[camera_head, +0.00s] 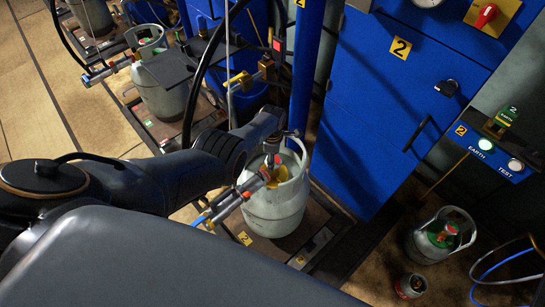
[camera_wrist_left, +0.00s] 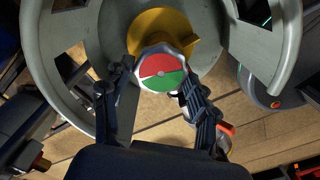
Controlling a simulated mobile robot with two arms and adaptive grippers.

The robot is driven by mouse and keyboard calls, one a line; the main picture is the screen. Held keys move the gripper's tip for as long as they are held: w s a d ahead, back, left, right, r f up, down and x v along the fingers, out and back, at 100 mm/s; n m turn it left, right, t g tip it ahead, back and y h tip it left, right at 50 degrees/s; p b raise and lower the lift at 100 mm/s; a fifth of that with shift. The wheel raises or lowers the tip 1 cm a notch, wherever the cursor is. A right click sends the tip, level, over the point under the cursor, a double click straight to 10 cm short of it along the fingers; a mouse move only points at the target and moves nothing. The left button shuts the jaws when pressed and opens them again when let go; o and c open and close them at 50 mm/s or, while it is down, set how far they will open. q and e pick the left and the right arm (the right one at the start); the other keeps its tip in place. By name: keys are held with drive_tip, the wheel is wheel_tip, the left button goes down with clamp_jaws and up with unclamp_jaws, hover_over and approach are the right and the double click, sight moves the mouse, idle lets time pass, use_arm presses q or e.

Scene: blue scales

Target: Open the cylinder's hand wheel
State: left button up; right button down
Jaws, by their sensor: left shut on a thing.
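The grey cylinder (camera_head: 272,212) stands on a low platform with its open collar upward. My left gripper (camera_head: 280,140) reaches over the collar from above. In the left wrist view, the hand wheel (camera_wrist_left: 161,70) is a round knob with a red and green top, above a yellow part (camera_wrist_left: 155,28) inside the grey collar (camera_wrist_left: 48,50). My left gripper's fingers (camera_wrist_left: 158,84) are on either side of the hand wheel and shut on it. In the head view the hand wheel is mostly hidden by the gripper. My right gripper is not in view.
A blue cabinet (camera_head: 370,110) stands right of the cylinder, and a blue post (camera_head: 305,70) rises behind it. A hose with a metal connector (camera_head: 228,200) is beside the collar. Another grey cylinder (camera_head: 162,90) stands behind left.

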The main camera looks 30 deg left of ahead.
use_arm(q)
drive_tip(key=shift+n, duration=0.9)
drive_tip(key=o, duration=1.2)
drive_tip(key=shift+c, duration=0.2)
drive_tip(key=shift+r, duration=0.15)
wheel_tip(320, 180, up, 12)
